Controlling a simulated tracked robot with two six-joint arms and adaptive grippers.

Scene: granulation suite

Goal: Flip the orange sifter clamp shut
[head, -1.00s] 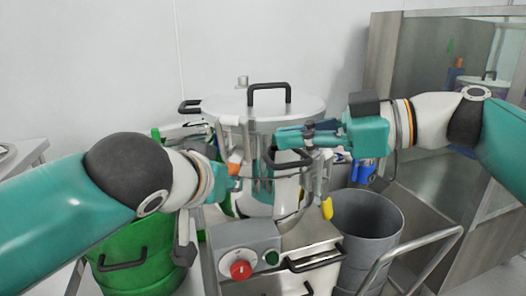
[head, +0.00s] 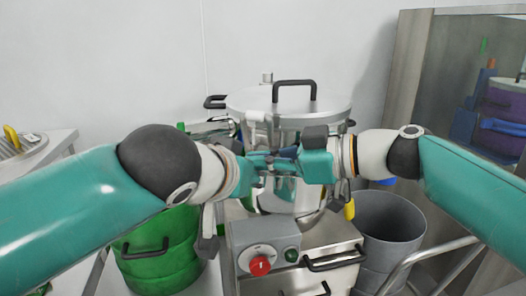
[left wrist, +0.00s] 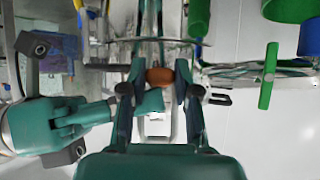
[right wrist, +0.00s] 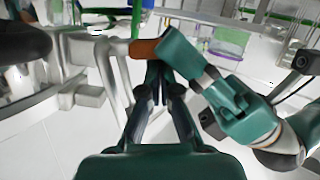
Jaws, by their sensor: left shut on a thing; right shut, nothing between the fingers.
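The sifter is a metal drum with a pale lid (head: 295,106) and black handles, in the middle of the head view. My left gripper (head: 256,168) is shut on the orange clamp, which shows between its fingers (left wrist: 160,77) in the left wrist view. The orange clamp also shows in the right wrist view (right wrist: 144,48), beside a pale metal bar. In the head view the grippers hide the clamp. My right gripper (head: 272,167) is shut and empty. Its fingertips (right wrist: 157,80) are close below the orange clamp and beside my left gripper.
A control box with a red knob (head: 260,266) stands in front of the sifter. A green drum (head: 160,250) is at the left and a grey bin (head: 388,228) at the right. A steel cabinet (head: 405,85) stands at the back right. Both arms crowd the room before the sifter.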

